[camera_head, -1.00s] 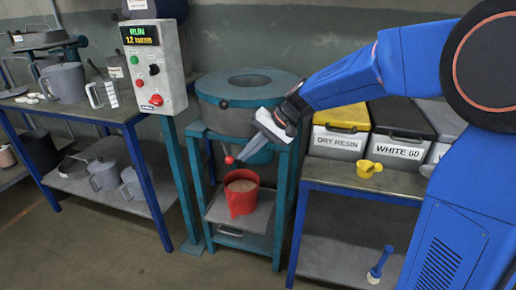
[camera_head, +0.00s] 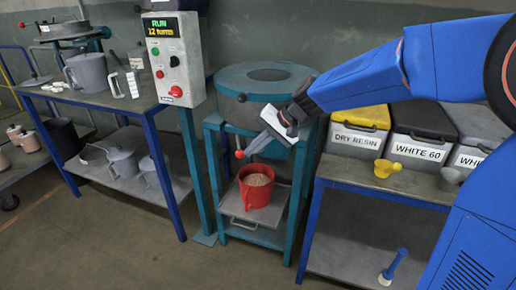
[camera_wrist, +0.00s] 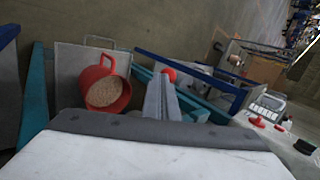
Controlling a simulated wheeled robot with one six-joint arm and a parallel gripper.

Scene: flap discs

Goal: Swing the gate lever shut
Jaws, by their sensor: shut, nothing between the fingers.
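The gate lever shows as a red ball knob (camera_head: 239,154) below the teal hopper (camera_head: 228,84), at its front left. My gripper (camera_head: 249,151) is shut and empty, its grey fingers slanting down and left towards the knob. In the wrist view the knob (camera_wrist: 169,74) sits just beyond the fingertips (camera_wrist: 158,84); I cannot tell whether they touch it. The lever's rod is mostly hidden. A red jug (camera_head: 256,190) of pale pellets stands on the tray below the hopper, and it also shows in the wrist view (camera_wrist: 104,92).
A control box (camera_head: 175,62) reading RUN stands left of the hopper. A bench (camera_head: 100,112) with grey jugs is further left. Lidded bins (camera_head: 356,140) and a yellow scoop (camera_head: 386,168) sit on the right-hand table. The floor in front is open.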

